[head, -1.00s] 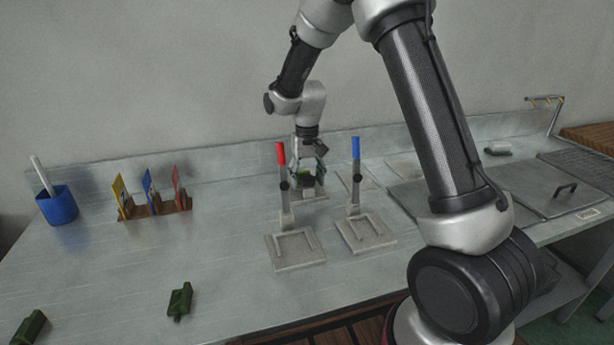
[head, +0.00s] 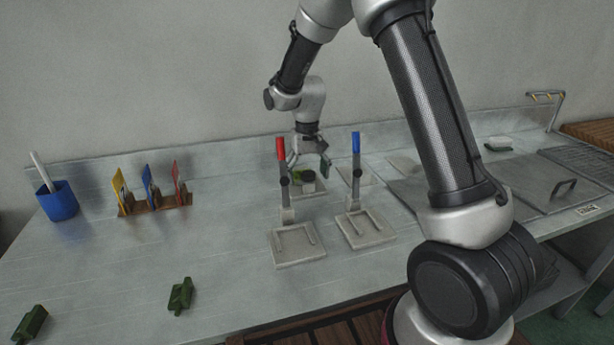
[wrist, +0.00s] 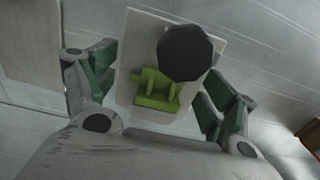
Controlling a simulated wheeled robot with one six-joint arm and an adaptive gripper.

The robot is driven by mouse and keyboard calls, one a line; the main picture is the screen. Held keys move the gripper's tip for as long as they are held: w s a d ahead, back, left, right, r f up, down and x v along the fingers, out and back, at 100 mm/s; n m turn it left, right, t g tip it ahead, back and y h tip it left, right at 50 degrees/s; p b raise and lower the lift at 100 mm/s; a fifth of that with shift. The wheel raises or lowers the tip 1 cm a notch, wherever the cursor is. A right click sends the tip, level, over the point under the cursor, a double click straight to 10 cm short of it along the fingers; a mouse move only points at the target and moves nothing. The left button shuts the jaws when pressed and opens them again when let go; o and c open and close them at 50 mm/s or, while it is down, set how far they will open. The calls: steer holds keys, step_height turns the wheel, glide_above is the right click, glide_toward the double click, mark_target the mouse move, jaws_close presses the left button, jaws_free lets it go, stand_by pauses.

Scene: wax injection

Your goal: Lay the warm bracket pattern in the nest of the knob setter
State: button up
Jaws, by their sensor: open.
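The bright green bracket pattern (wrist: 156,92) lies on the pale plate of the knob setter (wrist: 138,38), beside a dark octagonal knob (wrist: 187,53) that overhangs its upper right in the wrist view. I cannot tell whether it is fully down in the nest. In the head view the pattern (head: 299,174) is partly hidden behind the red-handled lever. My gripper (head: 308,163) is open just above it. In the wrist view its green-padded fingers stand apart on either side of the pattern, not touching it.
A red-handled setter (head: 300,246) and a blue-handled setter (head: 366,230) stand in front of my gripper. Two dark green patterns (head: 180,295) (head: 30,322) lie at the front left. A card rack (head: 155,207) and blue cup (head: 58,201) stand left. The bench's left middle is clear.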

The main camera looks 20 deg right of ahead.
step_height(320, 180, up, 11)
steer(key=shift+r, duration=0.15)
stand_by(0.4)
steer(key=s+d+r, duration=0.2)
steer(key=s+r, duration=0.1)
steer(key=s, duration=0.1)
steer(key=s+d+r+t, duration=0.1)
steer(key=s+d+r, duration=0.2)
steer(key=s+r, duration=0.1)
steer(key=s+d+r+t, duration=0.1)
steer(key=s+d+r, duration=0.1)
steer(key=s, duration=0.3)
steer(key=shift+s+d+r, duration=0.15)
steer(key=shift+d+r, duration=0.2)
steer(key=shift+r, duration=0.4)
steer(key=s+d+t, duration=0.1)
steer(key=s+d, duration=0.1)
steer(key=s, duration=0.7)
steer(key=s+d+t, duration=0.1)
steer(key=s+d, duration=0.2)
steer(key=s, duration=0.7)
steer(key=shift+d, duration=0.2)
steer(key=shift+w, duration=0.1)
steer(key=shift+c, duration=0.4)
